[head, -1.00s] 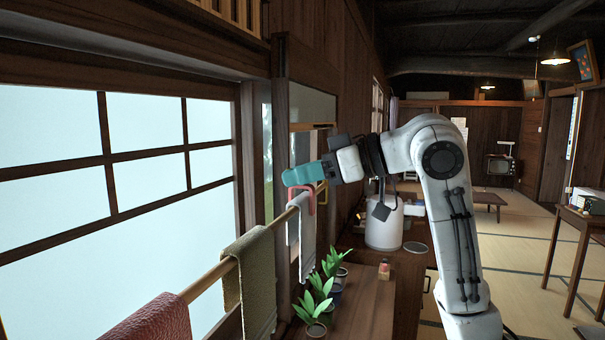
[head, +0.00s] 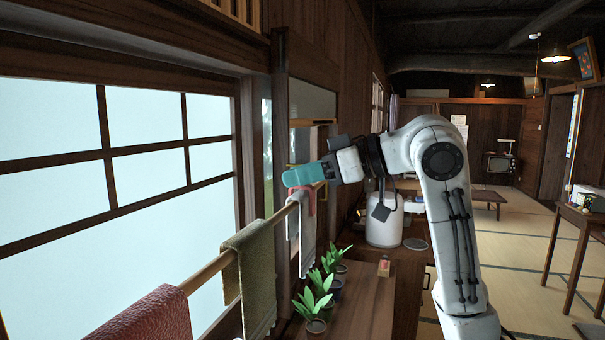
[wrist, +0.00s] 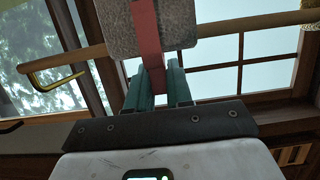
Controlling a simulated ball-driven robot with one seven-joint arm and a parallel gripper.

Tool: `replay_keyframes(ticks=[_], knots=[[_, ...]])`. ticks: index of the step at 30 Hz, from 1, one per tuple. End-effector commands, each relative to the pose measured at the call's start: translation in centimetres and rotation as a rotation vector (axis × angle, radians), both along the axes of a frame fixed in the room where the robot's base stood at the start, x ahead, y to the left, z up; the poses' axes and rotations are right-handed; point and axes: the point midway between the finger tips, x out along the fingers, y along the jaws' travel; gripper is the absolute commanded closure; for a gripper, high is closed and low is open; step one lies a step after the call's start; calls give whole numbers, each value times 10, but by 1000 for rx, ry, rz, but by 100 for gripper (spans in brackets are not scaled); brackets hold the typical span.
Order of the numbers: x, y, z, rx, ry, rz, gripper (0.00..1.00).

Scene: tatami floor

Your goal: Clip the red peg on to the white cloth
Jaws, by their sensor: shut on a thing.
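My gripper (head: 304,177) has teal fingers and is at the rail, just above the white cloth (head: 305,228) that hangs over it. In the wrist view my gripper (wrist: 160,78) is shut on the red peg (wrist: 149,42), which stands up from between the fingers. The peg lies across the near face of the cloth (wrist: 183,22), which looks grey there. In the head view only a little of the red peg (head: 320,187) shows below the fingers. Whether its legs straddle the cloth and rail is hidden.
The wooden rail (head: 208,270) also bears an olive cloth (head: 255,280) and a red cloth (head: 155,320). Potted plants (head: 318,300) and a small bottle (head: 384,266) stand on the ledge below. A white canister (head: 384,222) is behind them. Windows line the left.

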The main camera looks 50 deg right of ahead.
Motion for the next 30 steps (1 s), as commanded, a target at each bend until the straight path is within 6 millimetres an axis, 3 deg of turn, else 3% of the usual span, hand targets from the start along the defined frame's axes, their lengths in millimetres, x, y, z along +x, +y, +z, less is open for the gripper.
replay_keyframes(ticks=[13,14,15,22,27,30], knots=[[0,0,-2,0,0,0,100],[0,0,-2,0,0,0,77],[0,0,-2,0,0,0,73],[0,0,-2,0,0,0,51],[0,0,-2,1,0,0,50],[0,0,-2,1,0,0,41]])
